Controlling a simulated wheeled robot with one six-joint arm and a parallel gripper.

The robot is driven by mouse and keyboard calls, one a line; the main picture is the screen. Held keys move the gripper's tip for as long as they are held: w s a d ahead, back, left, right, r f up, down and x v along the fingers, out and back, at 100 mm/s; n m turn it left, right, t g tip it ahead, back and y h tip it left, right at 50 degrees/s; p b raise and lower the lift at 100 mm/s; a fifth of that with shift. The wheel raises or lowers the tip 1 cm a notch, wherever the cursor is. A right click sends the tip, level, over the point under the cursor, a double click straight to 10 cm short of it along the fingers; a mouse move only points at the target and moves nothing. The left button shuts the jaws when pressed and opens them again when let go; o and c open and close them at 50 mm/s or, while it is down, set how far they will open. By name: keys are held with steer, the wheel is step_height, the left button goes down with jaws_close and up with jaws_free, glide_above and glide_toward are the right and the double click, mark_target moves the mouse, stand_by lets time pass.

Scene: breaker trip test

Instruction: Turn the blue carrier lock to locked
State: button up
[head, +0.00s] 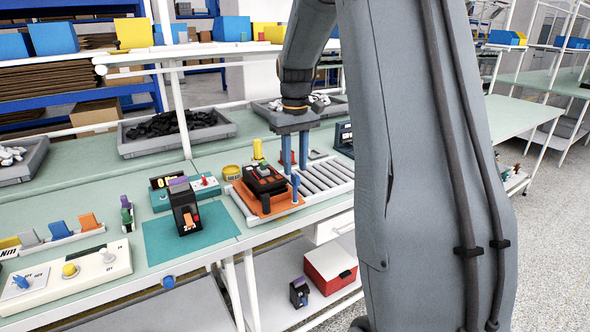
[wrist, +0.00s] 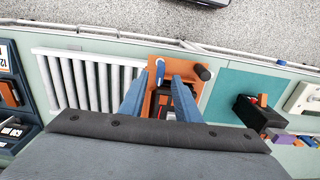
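The blue carrier lock (head: 295,187) is a small upright blue lever at the front right corner of the orange carrier (head: 262,207). It also shows in the wrist view (wrist: 160,70), beyond the fingertips. The carrier sits at the left end of a roller track and bears a black and orange breaker (head: 264,181). My gripper (head: 295,166) points down over the carrier's right part, close to the lock. In the wrist view its two blue fingers (wrist: 160,95) are spread apart with nothing gripped. The lock's base and any locked marking are too small to read.
The roller track (head: 325,176) runs right from the carrier. A second breaker (head: 185,210) stands on a teal mat (head: 165,243) to the left. A yellow cylinder (head: 257,149) stands behind the carrier. A control panel (head: 70,275) is at far left.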

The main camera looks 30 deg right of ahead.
mark_target(295, 189)
steer(key=shift+f, duration=1.45)
steer(key=shift+c, duration=0.5)
jaws_close()
